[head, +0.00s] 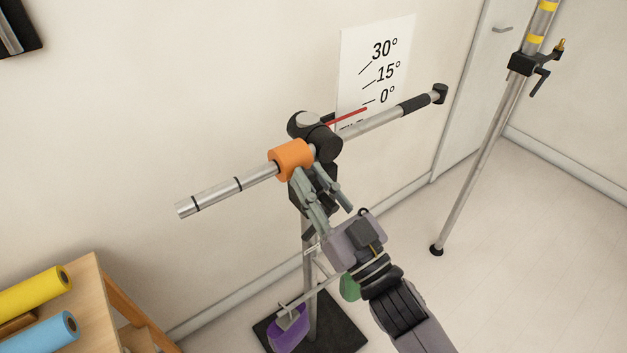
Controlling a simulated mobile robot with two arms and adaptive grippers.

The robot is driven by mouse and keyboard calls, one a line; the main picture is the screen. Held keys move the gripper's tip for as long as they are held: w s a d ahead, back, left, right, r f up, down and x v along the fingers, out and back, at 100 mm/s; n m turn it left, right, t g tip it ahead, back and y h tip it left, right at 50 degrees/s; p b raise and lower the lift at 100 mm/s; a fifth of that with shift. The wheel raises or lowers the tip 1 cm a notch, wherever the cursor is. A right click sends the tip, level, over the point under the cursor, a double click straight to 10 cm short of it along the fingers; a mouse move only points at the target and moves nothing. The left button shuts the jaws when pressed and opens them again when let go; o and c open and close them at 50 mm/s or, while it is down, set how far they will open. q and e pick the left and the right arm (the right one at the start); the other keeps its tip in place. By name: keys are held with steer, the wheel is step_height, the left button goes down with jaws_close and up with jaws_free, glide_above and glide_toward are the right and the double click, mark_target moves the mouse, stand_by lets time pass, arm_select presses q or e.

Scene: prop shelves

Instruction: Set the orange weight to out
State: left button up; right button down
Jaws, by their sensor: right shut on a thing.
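The orange weight (290,159) is a short cylinder around a silver bar (216,194), close to the bar's black pivot head (318,137). Two dark rings mark the bare bar to the left of the weight. My right gripper (309,177) reaches up from below, its fingers at the lower right side of the weight. It is shut on the weight, though the exact contact is partly hidden. The bar tilts down to the left, with a black grip at its right end. My left gripper is not in view.
A white angle card (375,65) hangs on the wall behind a red pointer (347,116). A purple object (287,333) is by the stand's black base (338,335). A wooden shelf (75,290) holds yellow and blue rolls at lower left. A pole (480,160) stands right.

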steer(key=s+a, duration=0.8)
steer(key=a, duration=0.3)
steer(key=shift+s+a, duration=0.15)
steer(key=shift+a, duration=0.1)
steer(key=c, duration=1.4)
jaws_free()
steer(key=shift+s+a, duration=0.15)
steer(key=shift+a, duration=0.05)
steer(key=shift+c, duration=0.2)
steer(key=shift+d, duration=0.15)
steer(key=v, duration=1.2)
